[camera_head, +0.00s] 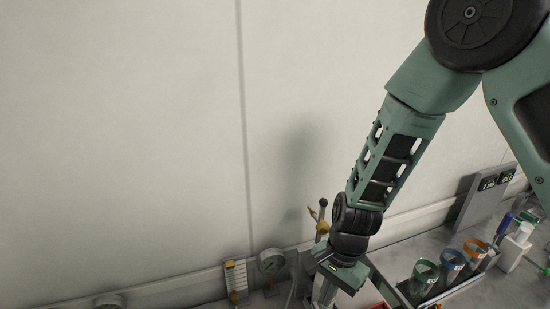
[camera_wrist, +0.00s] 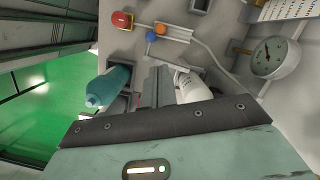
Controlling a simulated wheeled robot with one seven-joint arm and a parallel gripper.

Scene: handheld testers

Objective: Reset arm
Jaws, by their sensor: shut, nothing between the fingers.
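My arm comes down from the upper right in the head view, and my gripper (camera_head: 325,292) points down over the back of the bench near the wall. Its fingertips are partly cut off by the lower edge there. In the wrist view my gripper (camera_wrist: 157,85) shows its fingers together with nothing held between them. A teal bottle (camera_wrist: 108,87) is to the left of the fingers and a white bottle (camera_wrist: 190,86) is close on their right. I cannot tell whether the fingers touch the white bottle.
A round gauge (camera_head: 271,260) stands left of my gripper; it also shows in the wrist view (camera_wrist: 268,58). A tray with several coloured-rim cups (camera_head: 425,272) and a white bottle (camera_head: 515,247) are to the right. A red-capped item (camera_wrist: 122,20) lies beyond the fingers. The wall above is bare.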

